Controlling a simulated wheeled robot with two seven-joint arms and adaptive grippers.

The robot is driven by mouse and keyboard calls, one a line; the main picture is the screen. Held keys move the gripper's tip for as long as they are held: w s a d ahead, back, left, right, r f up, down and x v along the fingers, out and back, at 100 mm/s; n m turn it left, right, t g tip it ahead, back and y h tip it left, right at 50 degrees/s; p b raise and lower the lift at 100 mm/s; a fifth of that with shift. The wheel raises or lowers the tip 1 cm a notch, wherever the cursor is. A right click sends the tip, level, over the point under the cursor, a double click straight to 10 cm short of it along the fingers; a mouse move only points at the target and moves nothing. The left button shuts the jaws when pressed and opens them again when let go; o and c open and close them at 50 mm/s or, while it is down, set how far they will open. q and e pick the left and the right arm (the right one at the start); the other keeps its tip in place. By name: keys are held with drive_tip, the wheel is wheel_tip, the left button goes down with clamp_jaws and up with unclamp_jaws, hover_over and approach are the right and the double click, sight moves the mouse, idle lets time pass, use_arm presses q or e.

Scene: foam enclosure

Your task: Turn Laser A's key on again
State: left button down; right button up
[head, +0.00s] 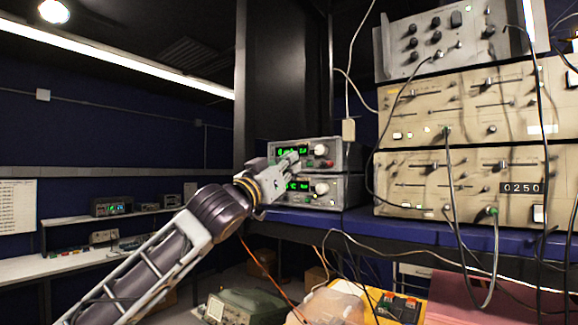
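Two small grey instruments with green displays are stacked on the blue shelf. The upper unit (345,153) has a large pale knob and small red and green parts on its front. The lower unit (345,192) has a similar pale knob. I cannot read a label telling which is Laser A, and I cannot make out a key. My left gripper (291,161) is in front of the left half of the two units and covers part of both fronts. Whether it touches them, and whether its fingers are open, I cannot tell. My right gripper is not in view.
Large beige rack units (465,180) with cables hanging across their fronts stand to the right. The blue shelf (400,232) runs beneath them. A yellow surface (348,308) with clutter and a green instrument (243,305) are below. A white bench (75,265) is at far left.

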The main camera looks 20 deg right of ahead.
use_arm(q)
drive_tip(key=shift+a+m+g+h, duration=0.1)
drive_tip(key=shift+m+g+h, duration=0.2)
drive_tip(key=shift+m, duration=0.5)
drive_tip(key=shift+r+m+g+h, duration=0.1)
drive_tip(key=shift+m+g+h, duration=0.2)
drive_tip(key=shift+m+g, duration=0.75)
drive_tip(key=shift+m+g+h, duration=0.3)
drive_tip(key=shift+m+g, duration=0.05)
drive_tip(key=shift+m, duration=1.4)
drive_tip(key=shift+w+m+g+y, duration=0.1)
drive_tip(key=shift+m+g+y, duration=0.55)
drive_tip(key=shift+m, duration=1.9)
drive_tip(key=shift+s+m+g, duration=0.1)
drive_tip(key=shift+m+g, duration=1.05)
drive_tip(key=shift+m, duration=1.35)
drive_tip(key=shift+w+m+g+y, duration=0.1)
drive_tip(key=shift+m+g+y, duration=0.55)
drive_tip(key=shift+m, duration=1.9)
drive_tip(key=shift+g+h, duration=0.3)
drive_tip(key=shift+g, duration=0.15)
drive_tip(key=c, duration=1.7)
unclamp_jaws()
drive_tip(key=shift+o, duration=0.2)
drive_tip(key=shift+a, duration=0.1)
